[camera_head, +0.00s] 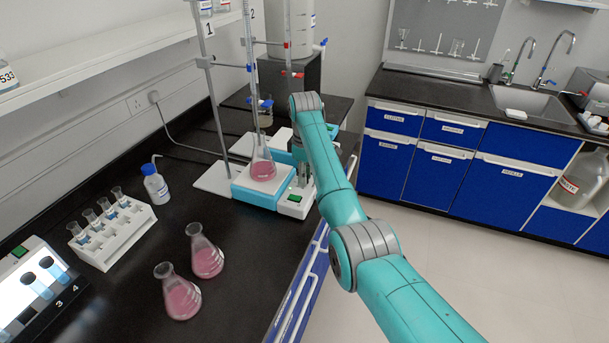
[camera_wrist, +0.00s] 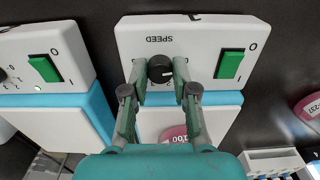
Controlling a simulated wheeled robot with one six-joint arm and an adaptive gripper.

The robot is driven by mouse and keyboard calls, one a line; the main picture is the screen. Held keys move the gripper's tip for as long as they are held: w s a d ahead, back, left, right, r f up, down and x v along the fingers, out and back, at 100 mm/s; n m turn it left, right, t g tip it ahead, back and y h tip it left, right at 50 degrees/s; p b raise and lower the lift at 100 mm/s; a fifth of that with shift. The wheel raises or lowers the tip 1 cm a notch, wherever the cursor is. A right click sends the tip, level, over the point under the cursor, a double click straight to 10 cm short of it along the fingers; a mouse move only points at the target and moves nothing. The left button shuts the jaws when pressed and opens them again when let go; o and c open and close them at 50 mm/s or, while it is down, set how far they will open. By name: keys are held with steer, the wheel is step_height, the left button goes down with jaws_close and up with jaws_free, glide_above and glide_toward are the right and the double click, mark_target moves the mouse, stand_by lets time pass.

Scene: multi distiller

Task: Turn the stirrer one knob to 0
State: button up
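The black knob (camera_wrist: 160,70) sits under the upside-down word SPEED on the white front panel (camera_wrist: 195,38) of a stirrer. My gripper (camera_wrist: 160,69) has one fingertip on each side of this knob, and both appear to touch it. The knob's pointer is hard to read, and the number on the panel edge is cut off. In the head view, the stirrer (camera_head: 243,188) has a light-blue body and bears a flask of pink liquid (camera_head: 263,170). My gripper is partly hidden by my arm at its front right corner. A green switch (camera_wrist: 230,64) is beside the knob.
A second stirrer with a green switch (camera_wrist: 45,68) stands beside the first. Two pink flasks (camera_head: 207,258) (camera_head: 180,298), a tube rack (camera_head: 112,235) and a bottle (camera_head: 155,186) stand on the black bench. A clamp stand (camera_head: 214,110) rises beside the stirrer.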

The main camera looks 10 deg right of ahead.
steer(key=o, duration=0.4)
steer(key=shift+r, duration=3.75)
